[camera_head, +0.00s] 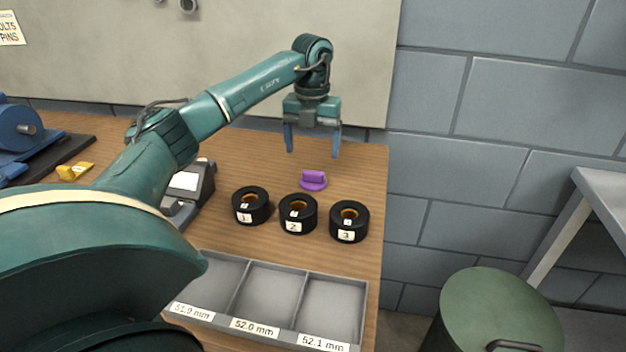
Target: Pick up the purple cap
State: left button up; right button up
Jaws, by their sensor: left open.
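The purple cap (313,181) lies on the wooden table, with a raised grip bar on top of a round base. My left gripper (313,154) is open and empty. It points down above the table, with its fingers above the cap in the picture and apart from it. How far behind or over the cap the fingers are is hard to tell. My right gripper does not show.
Several black rings stand in front of the cap, including ring 2 (297,214) and ring 3 (349,222). A grey tray (367,308) with labelled compartments lies nearer. A yellow part (75,172) and a grey device (187,182) are left. A green bin (500,305) stands right.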

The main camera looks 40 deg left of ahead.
aim_at(313, 172)
pick_arm(q)
notch_tip(313, 172, down, 8)
jog(key=shift+d+r, duration=0.15)
jog(key=shift+r, duration=0.1)
jog(key=c, duration=1.1)
